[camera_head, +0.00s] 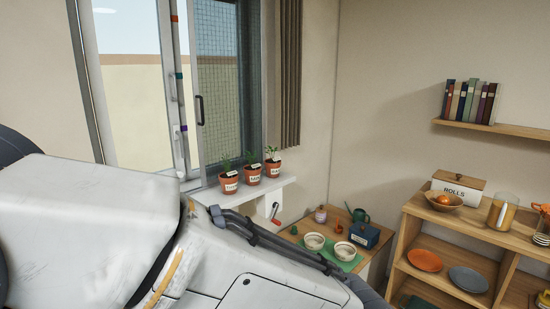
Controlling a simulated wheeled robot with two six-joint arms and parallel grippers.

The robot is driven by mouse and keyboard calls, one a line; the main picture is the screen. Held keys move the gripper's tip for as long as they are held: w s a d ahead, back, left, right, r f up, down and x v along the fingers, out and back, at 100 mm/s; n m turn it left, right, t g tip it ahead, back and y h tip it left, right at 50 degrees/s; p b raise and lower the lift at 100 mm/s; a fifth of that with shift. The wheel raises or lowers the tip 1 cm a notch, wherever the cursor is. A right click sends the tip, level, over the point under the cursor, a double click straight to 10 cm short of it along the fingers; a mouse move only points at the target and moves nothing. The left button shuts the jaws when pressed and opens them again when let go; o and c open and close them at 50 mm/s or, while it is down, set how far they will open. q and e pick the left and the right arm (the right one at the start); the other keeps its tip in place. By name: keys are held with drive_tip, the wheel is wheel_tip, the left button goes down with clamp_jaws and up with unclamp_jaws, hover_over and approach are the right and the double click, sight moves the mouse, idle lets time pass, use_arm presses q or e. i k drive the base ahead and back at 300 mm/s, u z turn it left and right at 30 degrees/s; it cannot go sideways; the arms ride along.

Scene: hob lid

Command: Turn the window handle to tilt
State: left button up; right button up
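The window (135,120) stands at the upper left, with a pale frame and a mesh screen on its right part. A dark upright handle (200,109) sits on the frame's right upright. Coloured bands, orange, teal and purple, mark the upright (178,100) just left of it. A large white arm link of mine fills the lower left and hides the window's bottom left corner. Neither of my grippers shows, so whether they are open or shut is hidden.
Three labelled potted plants (252,175) stand on the white sill (278,187) below the window. A small red-ended lever (275,212) is beneath it. A low wooden table (292,232) holds bowls and a blue box. Shelves (430,205) stand at right.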

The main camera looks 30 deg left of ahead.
sight(180, 133)
drive_tip(key=i, duration=2.4)
drive_tip(key=u, duration=2.4)
